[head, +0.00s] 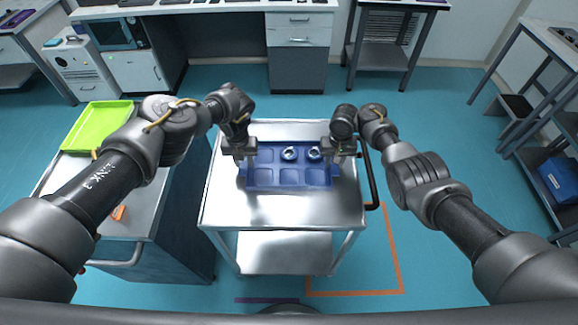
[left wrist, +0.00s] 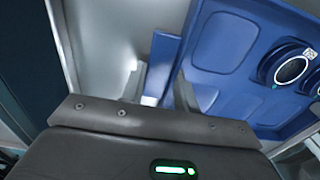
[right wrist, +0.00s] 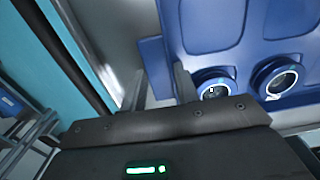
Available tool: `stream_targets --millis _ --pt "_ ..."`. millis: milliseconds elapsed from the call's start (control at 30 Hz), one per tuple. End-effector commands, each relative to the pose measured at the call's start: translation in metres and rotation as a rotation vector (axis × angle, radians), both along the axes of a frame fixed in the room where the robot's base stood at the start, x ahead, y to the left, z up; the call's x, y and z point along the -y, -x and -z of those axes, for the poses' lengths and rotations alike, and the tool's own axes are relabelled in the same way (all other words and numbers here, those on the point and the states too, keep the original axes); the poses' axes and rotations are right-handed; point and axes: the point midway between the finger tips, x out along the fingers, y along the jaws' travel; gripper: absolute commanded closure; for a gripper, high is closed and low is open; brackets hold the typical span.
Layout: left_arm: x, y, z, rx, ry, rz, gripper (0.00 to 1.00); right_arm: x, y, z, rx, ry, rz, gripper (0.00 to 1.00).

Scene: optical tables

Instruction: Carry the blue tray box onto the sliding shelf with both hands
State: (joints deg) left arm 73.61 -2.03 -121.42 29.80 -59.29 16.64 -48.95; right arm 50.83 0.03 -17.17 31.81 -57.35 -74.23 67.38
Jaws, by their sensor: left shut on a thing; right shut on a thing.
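The blue tray box (head: 290,177) sits on the top of a steel cart (head: 282,212), apparently level. It has several compartments, and two ring-shaped parts, (head: 290,153) and (head: 314,153), lie in its back row. My left gripper (head: 241,162) is shut on the tray's left edge; the tray also shows in the left wrist view (left wrist: 222,45). My right gripper (head: 339,160) is shut on the tray's right edge, seen in the right wrist view (right wrist: 212,25) too. I cannot tell for sure which surface is the sliding shelf.
A cart with a green tray (head: 97,127) and a small orange item (head: 118,212) stands at the left. A rack at the right holds a blue bin (head: 560,178). The cart's black handle (head: 372,180) is beside my right arm. Orange tape (head: 352,292) marks the floor.

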Motion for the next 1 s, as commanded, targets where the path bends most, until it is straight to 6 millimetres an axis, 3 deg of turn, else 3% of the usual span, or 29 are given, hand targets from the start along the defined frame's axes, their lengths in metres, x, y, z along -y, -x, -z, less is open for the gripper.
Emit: stream_targets --millis 267,633,1000 --pt "0.000 0.000 -0.010 0.001 0.000 -0.001 0.98 0.000 0.000 -0.010 0.001 0.000 0.000 0.98" --pt "0.000 0.000 -0.048 0.001 0.000 -0.001 0.98 0.000 0.000 -0.048 0.000 0.000 0.000 0.98" --pt "0.000 0.000 -0.050 0.001 0.000 -0.001 0.98 0.000 0.000 -0.050 0.000 0.000 0.000 0.98"
